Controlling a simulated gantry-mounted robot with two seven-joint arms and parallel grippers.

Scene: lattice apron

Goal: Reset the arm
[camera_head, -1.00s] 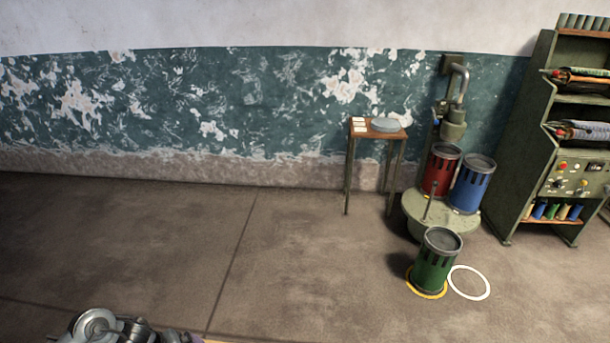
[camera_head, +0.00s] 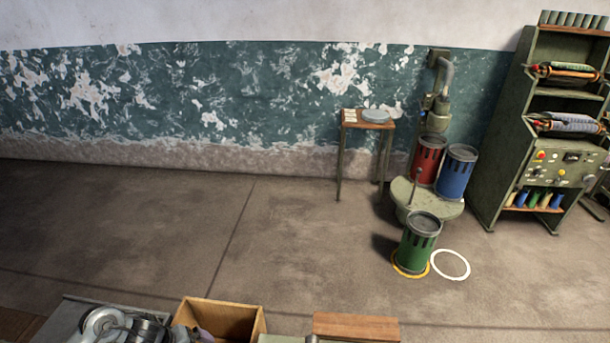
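Neither my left gripper nor my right gripper shows in the head view. No arm of mine can be made out for sure. A grey metal device with a round disc (camera_head: 103,323) is cut off by the bottom edge at the lower left. I cannot tell whether it is a machine or part of an arm.
An open wooden box (camera_head: 240,317) and a brown wooden block (camera_head: 356,326) sit at the bottom edge. Red (camera_head: 425,162), blue (camera_head: 456,176) and green (camera_head: 418,244) canisters, a small table (camera_head: 352,126) and a green shelf unit (camera_head: 497,165) stand beyond. The left floor is clear.

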